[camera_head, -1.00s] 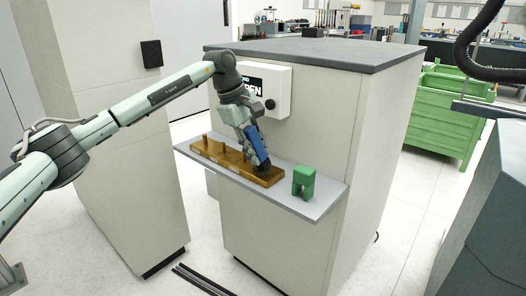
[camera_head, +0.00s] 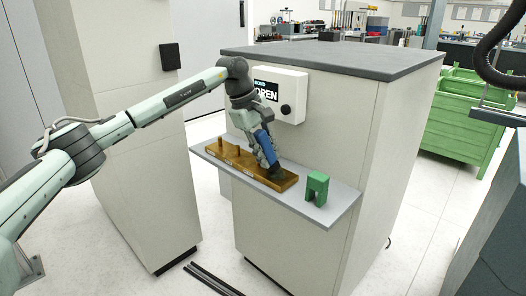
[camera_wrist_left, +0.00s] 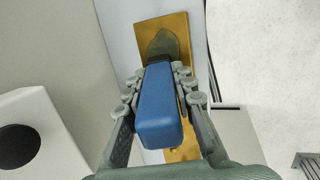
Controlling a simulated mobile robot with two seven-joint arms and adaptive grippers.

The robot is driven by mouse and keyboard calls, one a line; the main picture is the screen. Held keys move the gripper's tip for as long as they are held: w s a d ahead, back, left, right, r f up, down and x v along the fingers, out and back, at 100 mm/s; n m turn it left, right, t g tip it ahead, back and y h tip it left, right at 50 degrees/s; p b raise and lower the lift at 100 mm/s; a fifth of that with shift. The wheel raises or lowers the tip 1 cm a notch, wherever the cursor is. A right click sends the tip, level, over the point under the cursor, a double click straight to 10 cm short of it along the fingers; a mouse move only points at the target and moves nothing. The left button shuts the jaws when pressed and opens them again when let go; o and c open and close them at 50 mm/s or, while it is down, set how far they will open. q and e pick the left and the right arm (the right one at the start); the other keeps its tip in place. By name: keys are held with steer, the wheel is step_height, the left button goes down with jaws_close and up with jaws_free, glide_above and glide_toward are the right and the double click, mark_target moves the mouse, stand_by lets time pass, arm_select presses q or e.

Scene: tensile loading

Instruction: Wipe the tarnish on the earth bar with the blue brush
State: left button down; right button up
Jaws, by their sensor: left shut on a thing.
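The earth bar (camera_head: 247,163) is a long golden-brown bar with short posts at its left part, lying on a grey shelf. My left gripper (camera_head: 264,146) is above the bar's right part, shut on the blue brush (camera_head: 265,138). The brush is tilted, with its dark end down at the bar's right end. The wrist view shows the blue handle (camera_wrist_left: 160,108) between the fingers and a dark green-grey shape (camera_wrist_left: 165,46) over the bar (camera_wrist_left: 172,22). I cannot tell there how much is bristles and how much tarnish. My right gripper is not in view.
A green arch-shaped block (camera_head: 316,188) stands on the shelf (camera_head: 335,207), just right of the bar. A white box with a black knob (camera_head: 286,109) is on the cabinet wall behind the gripper. Green crates (camera_head: 462,128) stand at the far right.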

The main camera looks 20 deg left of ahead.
arm_select(q)
steer(key=shift+s+d, duration=0.3)
steer(key=shift+d, duration=0.5)
steer(key=shift+s+d, duration=0.35)
steer(key=shift+d, duration=0.5)
steer(key=shift+s+d, duration=0.3)
steer(key=shift+d, duration=0.5)
steer(key=shift+s+a, duration=0.25)
steer(key=shift+s, duration=0.15)
steer(key=shift+w+a+p, duration=0.15)
steer(key=shift+w+a, duration=0.25)
steer(key=shift+a, duration=0.65)
steer(key=shift+w+a+p, duration=0.15)
steer(key=shift+w+a, duration=0.25)
steer(key=shift+a, duration=0.65)
steer(key=shift+w+a+p, duration=0.15)
steer(key=shift+w+a, duration=0.25)
steer(key=shift+a, duration=0.75)
steer(key=shift+s+d, duration=0.4)
steer(key=shift+d, duration=0.7)
steer(key=shift+s+d, duration=0.4)
steer(key=shift+d, duration=0.75)
steer(key=shift+s+d, duration=0.4)
steer(key=shift+d, duration=0.7)
steer(key=shift+r+p, duration=1.95)
steer(key=shift+r, duration=1.05)
